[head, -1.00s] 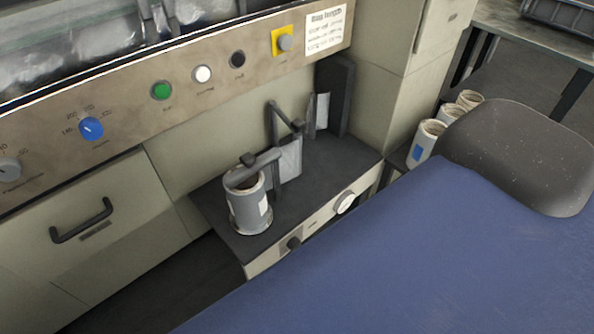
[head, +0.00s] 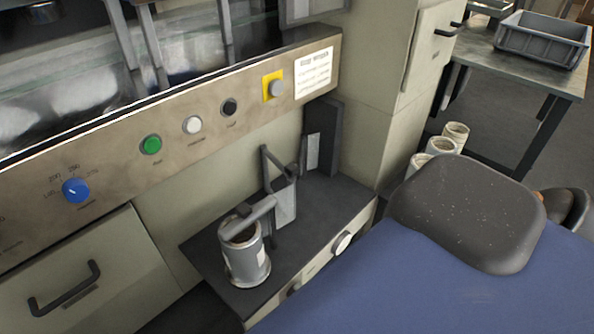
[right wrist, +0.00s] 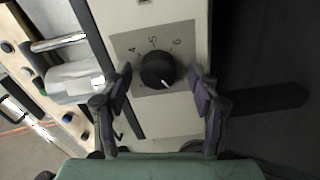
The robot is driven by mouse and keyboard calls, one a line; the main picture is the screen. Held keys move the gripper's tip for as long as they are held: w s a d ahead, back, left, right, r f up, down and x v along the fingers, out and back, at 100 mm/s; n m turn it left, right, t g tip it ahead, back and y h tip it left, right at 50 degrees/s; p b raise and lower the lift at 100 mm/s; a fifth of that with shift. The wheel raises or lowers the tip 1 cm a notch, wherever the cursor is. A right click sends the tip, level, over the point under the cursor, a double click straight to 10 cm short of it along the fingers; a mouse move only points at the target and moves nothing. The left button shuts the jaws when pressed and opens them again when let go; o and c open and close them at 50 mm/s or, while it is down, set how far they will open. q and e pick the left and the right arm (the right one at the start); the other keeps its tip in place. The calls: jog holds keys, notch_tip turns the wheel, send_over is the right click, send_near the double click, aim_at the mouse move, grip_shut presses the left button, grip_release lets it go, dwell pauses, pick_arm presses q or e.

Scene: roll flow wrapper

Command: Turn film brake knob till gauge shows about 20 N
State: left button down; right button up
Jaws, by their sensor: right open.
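A round black knob (right wrist: 158,70) with a white pointer line shows in the right wrist view, on a grey dial plate (right wrist: 181,36) marked 4, 5 and 6. My right gripper (right wrist: 162,82) is open, with one finger on each side of the knob in the picture; I cannot tell whether either touches it. In the head view a small dark knob (head: 293,289) is partly hidden at the low front panel's edge. A white round gauge (head: 342,243) sits farther right on that panel; its reading is too small to tell. My left gripper is not in view.
A film roll (head: 245,262) stands on the dark shelf (head: 318,213) above the panel, beside a bent-arm roller. The control panel with green button (head: 151,144) and blue dial (head: 76,190) is above left. Several white rolls (head: 455,134) and a grey crate (head: 541,38) stand at right.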

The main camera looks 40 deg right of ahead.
jog(key=shift+r, duration=0.15)
jog(key=shift+c, duration=0.5)
jog(key=c, duration=1.1)
